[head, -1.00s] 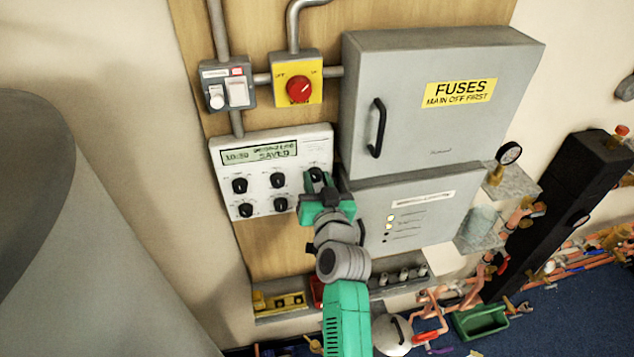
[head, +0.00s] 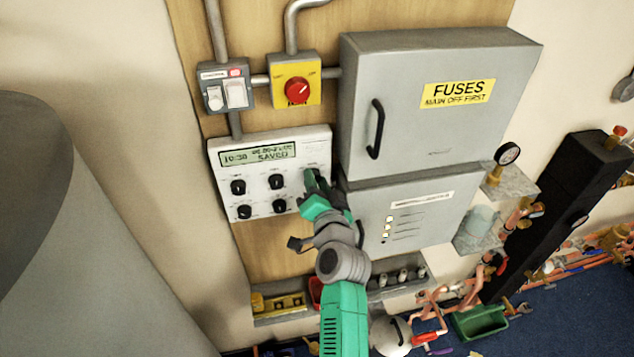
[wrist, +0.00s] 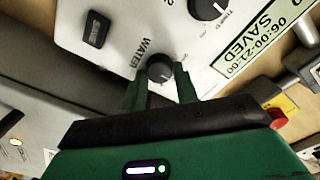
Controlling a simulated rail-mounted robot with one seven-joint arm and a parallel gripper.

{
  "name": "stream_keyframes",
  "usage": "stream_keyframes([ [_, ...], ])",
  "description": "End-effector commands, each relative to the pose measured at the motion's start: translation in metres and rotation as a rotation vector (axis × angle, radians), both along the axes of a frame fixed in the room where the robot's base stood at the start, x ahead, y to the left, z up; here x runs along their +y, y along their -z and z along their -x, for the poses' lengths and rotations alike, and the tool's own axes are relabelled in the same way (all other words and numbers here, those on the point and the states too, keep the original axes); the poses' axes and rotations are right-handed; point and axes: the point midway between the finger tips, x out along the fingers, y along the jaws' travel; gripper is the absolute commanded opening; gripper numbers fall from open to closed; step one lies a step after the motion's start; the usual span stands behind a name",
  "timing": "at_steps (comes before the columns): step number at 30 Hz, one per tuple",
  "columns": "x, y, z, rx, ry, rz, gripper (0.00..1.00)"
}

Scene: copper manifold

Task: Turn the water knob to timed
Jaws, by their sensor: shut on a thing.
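The water knob (wrist: 160,68) is a round black dial on the white control panel (head: 235,208), with the word WATER printed beside it in the wrist view. My gripper (wrist: 160,86) has its two green fingers on opposite sides of this knob and is shut on it. In the head view my gripper (head: 314,188) is at the panel's right side and hides most of the knob. I cannot read clearly which mark the knob points to. Another black knob (wrist: 207,8) with a TIMED mark shows at the top of the wrist view. The panel's display (head: 258,154) reads SAVED.
Several other black knobs sit left of my gripper, such as one (head: 277,182) in the upper row. A dark rectangular button (wrist: 95,28) is near the water knob. The grey fuse box (head: 440,125) and lower grey box (head: 425,215) stand close on the right.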

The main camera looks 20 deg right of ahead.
Motion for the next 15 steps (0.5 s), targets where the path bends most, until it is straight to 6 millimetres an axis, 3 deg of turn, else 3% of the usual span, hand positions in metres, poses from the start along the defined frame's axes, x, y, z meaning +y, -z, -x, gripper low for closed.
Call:
stream_keyframes([
  [13,-0.0002,-0.0011,0.0,-0.003,0.0,-0.009,0.07],
  [14,-0.0002,-0.0011,0.0,-0.003,0.0,-0.009,0.36],
  [15,-0.0002,-0.0011,0.0,-0.003,0.0,-0.008,0.43],
])
